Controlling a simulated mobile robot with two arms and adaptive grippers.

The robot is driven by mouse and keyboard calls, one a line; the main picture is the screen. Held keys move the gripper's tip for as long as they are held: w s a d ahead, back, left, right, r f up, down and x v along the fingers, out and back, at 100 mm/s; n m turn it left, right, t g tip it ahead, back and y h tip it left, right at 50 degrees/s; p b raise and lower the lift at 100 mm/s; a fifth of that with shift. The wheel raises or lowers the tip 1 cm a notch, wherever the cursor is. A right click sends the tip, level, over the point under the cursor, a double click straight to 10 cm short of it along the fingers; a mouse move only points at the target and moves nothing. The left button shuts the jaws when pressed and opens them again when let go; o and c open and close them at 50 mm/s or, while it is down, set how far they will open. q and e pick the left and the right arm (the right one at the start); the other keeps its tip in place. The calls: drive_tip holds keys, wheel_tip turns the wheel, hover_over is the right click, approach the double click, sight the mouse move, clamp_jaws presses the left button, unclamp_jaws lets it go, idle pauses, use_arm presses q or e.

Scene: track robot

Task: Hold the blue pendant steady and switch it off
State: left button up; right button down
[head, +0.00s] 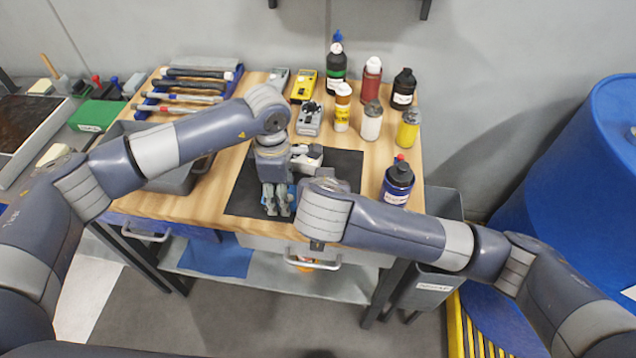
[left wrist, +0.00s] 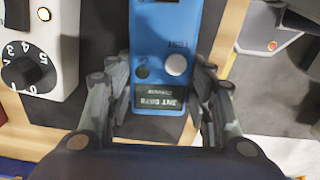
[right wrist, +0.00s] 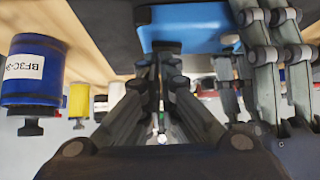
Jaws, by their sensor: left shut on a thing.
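The blue pendant (left wrist: 150,35) lies between the fingers of my left gripper (left wrist: 160,98), which is shut on its sides. In the head view my left gripper (head: 277,203) is over the dark mat and covers most of the pendant. In the right wrist view the pendant (right wrist: 195,22) is just beyond my right gripper (right wrist: 161,65), whose fingers are together and empty. I cannot tell whether they touch it. The right arm hides this gripper in the head view.
A dark mat (head: 343,168) lies on the wooden bench (head: 225,160). A white box with a dial (left wrist: 62,50) is beside the pendant. A blue bottle (head: 398,184) stands right; several bottles and meters stand behind. Tools and a grey bin (head: 180,180) are left.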

drive_tip(key=r, duration=0.4)
drive_tip(key=shift+s+d+r, duration=0.15)
drive_tip(key=shift+d+r, duration=0.05)
drive_tip(key=shift+d, duration=0.05)
drive_tip(key=v, duration=0.9)
drive_tip(key=shift+d+r, duration=0.15)
drive_tip(key=shift+d, duration=0.25)
drive_tip(key=shift+s, duration=0.15)
drive_tip(key=shift+a, duration=0.1)
